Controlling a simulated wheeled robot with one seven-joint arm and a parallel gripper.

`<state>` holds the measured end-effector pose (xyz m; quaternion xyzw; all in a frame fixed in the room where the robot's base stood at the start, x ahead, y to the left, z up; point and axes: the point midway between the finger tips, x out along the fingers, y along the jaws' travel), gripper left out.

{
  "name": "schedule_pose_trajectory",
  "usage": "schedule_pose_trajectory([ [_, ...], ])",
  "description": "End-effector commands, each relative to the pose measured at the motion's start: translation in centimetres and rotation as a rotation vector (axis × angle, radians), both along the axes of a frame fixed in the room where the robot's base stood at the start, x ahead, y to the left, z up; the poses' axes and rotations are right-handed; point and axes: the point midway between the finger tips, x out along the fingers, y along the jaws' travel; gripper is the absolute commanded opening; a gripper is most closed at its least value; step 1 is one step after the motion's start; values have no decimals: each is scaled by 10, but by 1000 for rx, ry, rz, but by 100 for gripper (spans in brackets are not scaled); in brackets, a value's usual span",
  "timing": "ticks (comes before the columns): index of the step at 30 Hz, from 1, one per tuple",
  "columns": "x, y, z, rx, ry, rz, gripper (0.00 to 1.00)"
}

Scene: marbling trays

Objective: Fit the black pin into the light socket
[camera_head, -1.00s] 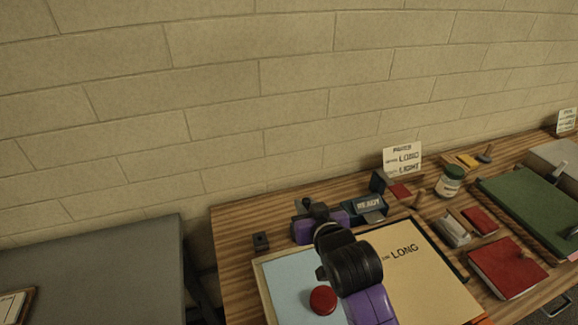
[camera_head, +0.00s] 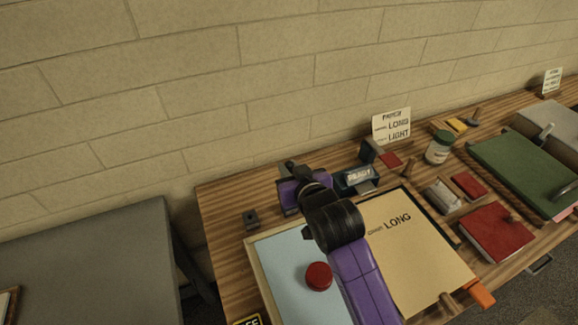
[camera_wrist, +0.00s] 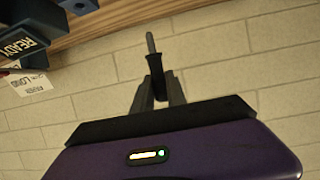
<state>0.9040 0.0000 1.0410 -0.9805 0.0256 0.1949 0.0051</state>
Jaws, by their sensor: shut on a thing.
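In the wrist view my gripper (camera_wrist: 161,90) is shut on the black pin (camera_wrist: 154,66), a dark body with a thin grey rod standing out from its end. The pin is in the air, with the wall behind it. In the head view my purple gripper (camera_head: 291,181) is over the back of the wooden table, left of the blue READY block (camera_head: 357,179); its jaws are small and partly hidden by my wrist. A small dark block (camera_head: 251,219) with a recess stands at the table's left. I cannot tell which thing is the light socket.
A sign (camera_head: 391,126) reading LONG and LIGHT stands at the back. A pale blue and tan tray (camera_head: 258,270) with a red knob (camera_head: 318,276) lies beneath my arm. Bare wood shows at back left.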

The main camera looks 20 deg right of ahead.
Motion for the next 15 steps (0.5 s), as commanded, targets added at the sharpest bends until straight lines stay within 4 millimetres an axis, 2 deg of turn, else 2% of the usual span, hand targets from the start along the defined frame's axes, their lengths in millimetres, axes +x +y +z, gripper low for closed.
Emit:
schedule_pose_trajectory([
  [15, 0, 0, -47, 0, 1, 0, 0],
])
